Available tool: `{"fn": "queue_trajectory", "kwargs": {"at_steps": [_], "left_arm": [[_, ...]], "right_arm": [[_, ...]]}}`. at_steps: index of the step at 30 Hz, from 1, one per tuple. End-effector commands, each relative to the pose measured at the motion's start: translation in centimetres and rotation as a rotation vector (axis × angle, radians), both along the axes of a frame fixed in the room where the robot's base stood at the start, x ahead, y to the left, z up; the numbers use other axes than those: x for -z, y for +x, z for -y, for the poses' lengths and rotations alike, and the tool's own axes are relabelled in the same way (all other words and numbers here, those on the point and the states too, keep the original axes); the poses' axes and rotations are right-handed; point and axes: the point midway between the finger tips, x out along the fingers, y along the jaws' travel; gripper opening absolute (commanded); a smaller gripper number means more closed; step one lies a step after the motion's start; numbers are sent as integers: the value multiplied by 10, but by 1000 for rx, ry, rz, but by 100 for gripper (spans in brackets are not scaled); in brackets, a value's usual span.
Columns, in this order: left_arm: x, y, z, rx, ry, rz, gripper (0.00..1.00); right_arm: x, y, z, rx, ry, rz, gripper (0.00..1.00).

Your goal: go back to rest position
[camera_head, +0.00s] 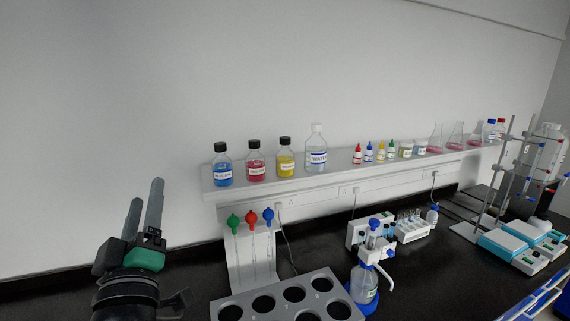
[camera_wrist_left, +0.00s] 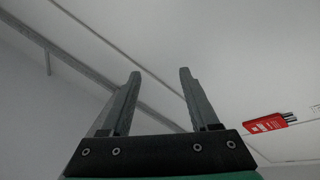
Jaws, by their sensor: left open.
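My left gripper (camera_head: 145,205) is raised at the lower left of the head view, its two grey fingers pointing up in front of the bare wall. It is open and empty, and touches nothing. The left wrist view shows its fingers (camera_wrist_left: 158,85) spread apart with only ceiling and wall behind them. My right gripper is in neither view.
A grey rack with round holes (camera_head: 230,313) and a bottle-top dispenser (camera_head: 364,283) stand on the black bench, right of my left gripper. A stand (camera_head: 235,262) holds several pipettes. A wall shelf (camera_head: 340,178) carries bottles and flasks. Retort stands (camera_head: 500,160) are at the far right.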

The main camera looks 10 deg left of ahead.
Motion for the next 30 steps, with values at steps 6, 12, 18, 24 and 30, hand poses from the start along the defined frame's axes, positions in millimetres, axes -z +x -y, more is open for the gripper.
{"fn": "queue_trajectory", "kwargs": {"at_steps": [6,12,18,24,30], "left_arm": [[-108,-88,95,245,315,254,61],[-156,-127,135,153,723,277,61],[-246,-126,134,157,715,274,61],[-336,-126,133,157,715,272,61],[-375,-125,133,157,714,271,61]], "right_arm": [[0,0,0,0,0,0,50],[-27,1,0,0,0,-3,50],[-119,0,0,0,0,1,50],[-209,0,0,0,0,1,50],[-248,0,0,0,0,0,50]]}}
